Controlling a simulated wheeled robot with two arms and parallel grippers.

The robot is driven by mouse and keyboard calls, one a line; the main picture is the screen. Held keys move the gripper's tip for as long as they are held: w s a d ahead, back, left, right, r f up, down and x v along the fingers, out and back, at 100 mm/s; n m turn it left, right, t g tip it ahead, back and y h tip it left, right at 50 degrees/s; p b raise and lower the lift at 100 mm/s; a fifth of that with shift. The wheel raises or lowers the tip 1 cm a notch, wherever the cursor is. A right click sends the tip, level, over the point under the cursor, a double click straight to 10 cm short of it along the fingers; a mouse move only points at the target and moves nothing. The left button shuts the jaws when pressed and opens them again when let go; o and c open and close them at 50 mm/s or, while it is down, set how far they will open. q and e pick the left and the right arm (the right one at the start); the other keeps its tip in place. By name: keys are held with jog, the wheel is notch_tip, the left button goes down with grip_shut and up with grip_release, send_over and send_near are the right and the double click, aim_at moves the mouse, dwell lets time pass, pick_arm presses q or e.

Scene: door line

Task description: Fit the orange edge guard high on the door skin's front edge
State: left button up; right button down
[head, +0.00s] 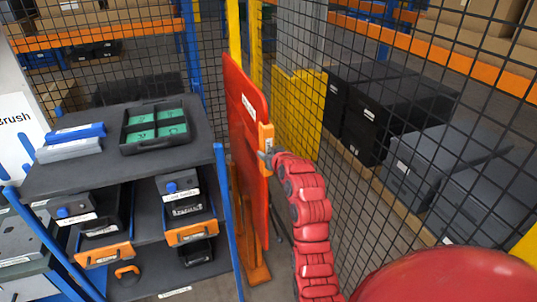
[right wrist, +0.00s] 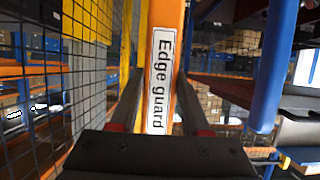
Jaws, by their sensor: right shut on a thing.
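The red door skin (head: 240,125) stands upright on an orange stand, beside the shelf rack. The orange edge guard (head: 267,136) is upright at the door skin's right-hand edge, in its upper part. It overlaps that edge in the head view; I cannot tell whether it is seated on it. My right gripper (head: 266,156) is shut on the edge guard, near its lower part. In the right wrist view the guard (right wrist: 163,70), labelled "Edge guard", runs upright between my two dark fingers (right wrist: 159,85). My left gripper is not in view.
The dark shelf rack (head: 75,165) with blue posts stands left, holding a black tray with green pieces (head: 157,126) and orange-fronted bins. A black mesh fence (head: 400,110) runs along the right, with dark boxes behind. A yellow panel (head: 300,105) stands behind the door skin.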

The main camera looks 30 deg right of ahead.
jog(key=shift+c, duration=1.4)
grip_release()
jog(key=p+v, duration=1.1)
jog(key=v, duration=0.6)
jog(key=shift+s, duration=0.25)
